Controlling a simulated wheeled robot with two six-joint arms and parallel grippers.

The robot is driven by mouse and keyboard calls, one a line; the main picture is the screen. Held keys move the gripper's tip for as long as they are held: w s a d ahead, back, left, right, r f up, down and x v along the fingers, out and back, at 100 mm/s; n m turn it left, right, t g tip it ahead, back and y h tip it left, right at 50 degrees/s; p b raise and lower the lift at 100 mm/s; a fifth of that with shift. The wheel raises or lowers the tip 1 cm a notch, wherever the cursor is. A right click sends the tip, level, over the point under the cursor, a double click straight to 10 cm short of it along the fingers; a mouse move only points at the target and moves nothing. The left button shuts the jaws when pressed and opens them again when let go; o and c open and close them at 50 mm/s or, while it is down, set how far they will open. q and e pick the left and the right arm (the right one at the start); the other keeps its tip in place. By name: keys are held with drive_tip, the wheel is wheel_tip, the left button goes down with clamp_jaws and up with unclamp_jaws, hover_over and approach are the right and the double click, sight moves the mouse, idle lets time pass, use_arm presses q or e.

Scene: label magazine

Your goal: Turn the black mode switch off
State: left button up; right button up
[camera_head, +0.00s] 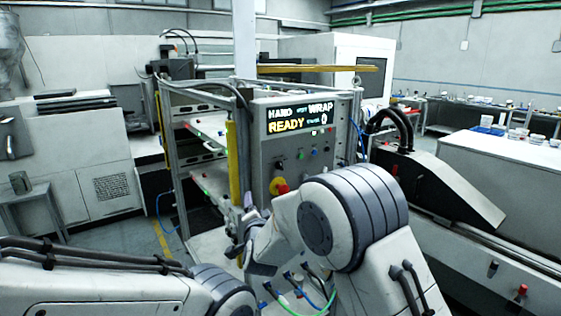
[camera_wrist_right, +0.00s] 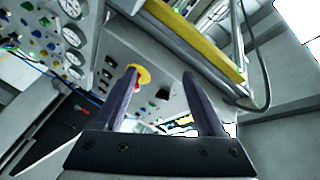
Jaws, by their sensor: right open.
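The grey control panel (camera_head: 262,150) stands in the middle of the head view. It carries a lit display (camera_head: 298,118) reading "READY", small coloured buttons and dark knobs. A dark knob (camera_head: 278,165) sits above the red and yellow stop button (camera_head: 279,187); I cannot tell which dark control is the black mode switch. My right gripper (camera_head: 250,252) is low in front of the panel, partly hidden by its own arm. In the right wrist view the gripper (camera_wrist_right: 160,85) is open and empty. The stop button (camera_wrist_right: 138,75) shows beyond its left finger. My left gripper is out of view.
A yellow post (camera_head: 233,160) and metal frame stand left of the panel. A black-covered machine (camera_head: 440,180) and a white bench (camera_head: 500,160) are at the right. Cables (camera_head: 305,295) hang below the panel. Several gauges (camera_wrist_right: 72,38) show in the wrist view.

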sight(280, 167)
drive_tip(key=w+d+r+m+t+h+p, duration=0.1)
drive_tip(key=w+d+m+p, duration=0.1)
drive_tip(key=w, duration=0.2)
drive_tip(key=w+d+r+m+t+h+p, duration=0.2)
drive_tip(key=w, duration=0.2)
drive_tip(key=w+d+r+m+t+h+p, duration=0.1)
drive_tip(key=w+d+r+m+h+p, duration=0.1)
drive_tip(key=w, duration=0.2)
drive_tip(key=shift+w+d, duration=0.15)
drive_tip(key=shift+d, duration=0.05)
drive_tip(key=shift+w+r+p, duration=0.15)
drive_tip(key=shift+w+p, duration=0.15)
drive_tip(key=shift+w, duration=0.25)
